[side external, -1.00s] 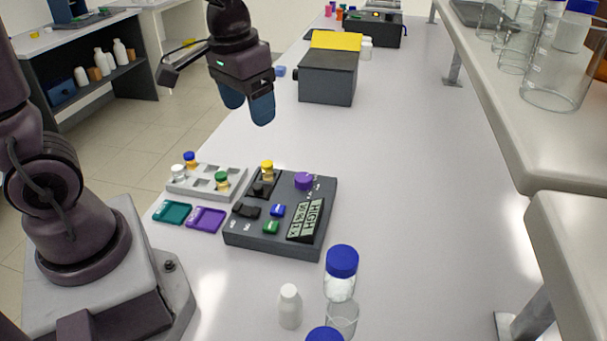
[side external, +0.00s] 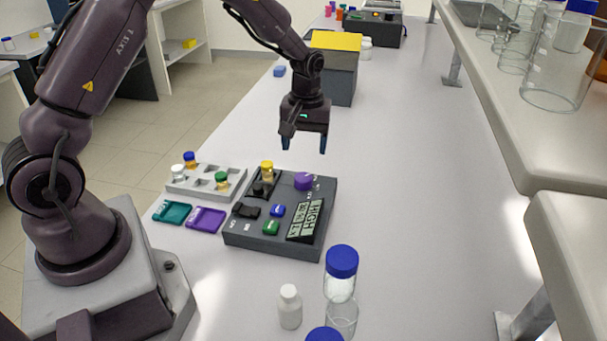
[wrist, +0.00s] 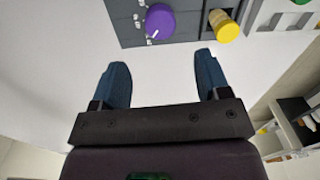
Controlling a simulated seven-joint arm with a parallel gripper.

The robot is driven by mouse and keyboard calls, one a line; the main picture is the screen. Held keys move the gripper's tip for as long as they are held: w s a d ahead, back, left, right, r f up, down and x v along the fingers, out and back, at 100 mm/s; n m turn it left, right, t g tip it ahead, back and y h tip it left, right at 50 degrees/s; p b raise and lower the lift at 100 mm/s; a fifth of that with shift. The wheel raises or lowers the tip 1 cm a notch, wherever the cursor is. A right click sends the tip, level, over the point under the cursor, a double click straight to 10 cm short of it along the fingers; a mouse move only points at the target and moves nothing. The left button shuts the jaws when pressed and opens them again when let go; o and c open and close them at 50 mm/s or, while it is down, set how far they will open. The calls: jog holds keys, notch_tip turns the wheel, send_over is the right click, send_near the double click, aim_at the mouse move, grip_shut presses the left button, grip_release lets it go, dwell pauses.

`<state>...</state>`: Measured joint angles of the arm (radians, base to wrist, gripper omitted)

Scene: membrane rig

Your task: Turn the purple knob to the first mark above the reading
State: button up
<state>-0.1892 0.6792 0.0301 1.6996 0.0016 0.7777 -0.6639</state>
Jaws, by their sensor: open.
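The purple knob (side external: 303,181) sits at the far right corner of the dark grey rig (side external: 250,238). In the wrist view the knob (wrist: 160,22) shows at the top, with small white marks beside it. The display (side external: 306,220) on the rig shows HIGH on one line; the smaller text under it is hard to read. My gripper (side external: 305,144) is above and behind the rig, pointing down, open and empty. In the wrist view its blue fingers (wrist: 161,75) are spread apart, and the knob lies beyond them, untouched.
A yellow-capped vial (side external: 266,169) stands in the rig near the knob. A grey rack (side external: 208,182) with several vials is to the left, with teal (side external: 173,213) and purple (side external: 207,218) trays before it. Bottles stand in front. The bench right of the rig is clear.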

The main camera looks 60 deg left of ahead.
aim_at(304, 177)
notch_tip(304, 177, down, 9)
jog(key=shift+s+r, duration=0.1)
dwell(0.3)
jog(key=c, duration=0.9)
